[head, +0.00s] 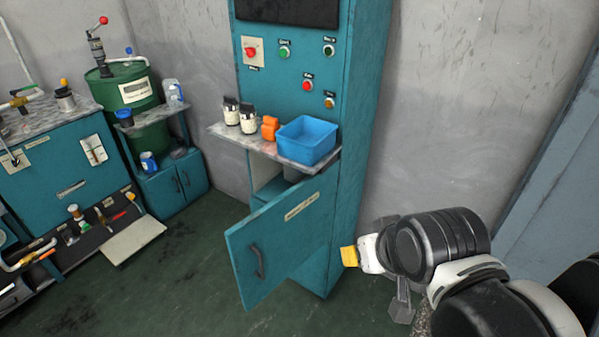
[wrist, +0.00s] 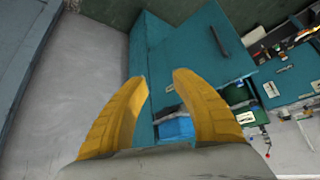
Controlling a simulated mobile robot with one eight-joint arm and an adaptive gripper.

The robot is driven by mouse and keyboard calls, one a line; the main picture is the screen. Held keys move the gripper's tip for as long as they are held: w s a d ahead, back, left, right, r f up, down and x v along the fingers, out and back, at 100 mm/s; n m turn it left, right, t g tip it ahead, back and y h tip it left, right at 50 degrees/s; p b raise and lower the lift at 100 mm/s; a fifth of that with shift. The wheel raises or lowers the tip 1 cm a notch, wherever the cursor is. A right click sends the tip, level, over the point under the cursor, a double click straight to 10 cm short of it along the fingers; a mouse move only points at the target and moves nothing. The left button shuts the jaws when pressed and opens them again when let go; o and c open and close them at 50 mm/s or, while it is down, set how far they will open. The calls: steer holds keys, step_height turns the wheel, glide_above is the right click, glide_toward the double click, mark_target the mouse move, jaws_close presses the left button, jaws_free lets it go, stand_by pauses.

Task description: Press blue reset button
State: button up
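The tall teal control cabinet (head: 362,60) carries several buttons on its front. They are a red one (head: 251,52) on a pale plate, a green one (head: 284,52), a dark one (head: 328,50), a second red one (head: 307,85) and an orange one (head: 329,102). I cannot make out a blue button, and the labels are too small to read. My gripper (head: 349,257), with yellow fingers, is low and right of the cabinet, well below the buttons. In the wrist view its fingers (wrist: 160,78) are apart with nothing between them.
The cabinet's lower door (head: 285,235) hangs open. A shelf (head: 228,132) below the buttons holds a blue bin (head: 306,140), two jars (head: 240,115) and an orange object (head: 269,128). A green drum (head: 125,90) and workbench (head: 60,175) stand left. The floor before the cabinet is clear.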

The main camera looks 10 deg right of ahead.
jaws_close()
stand_by(1.2)
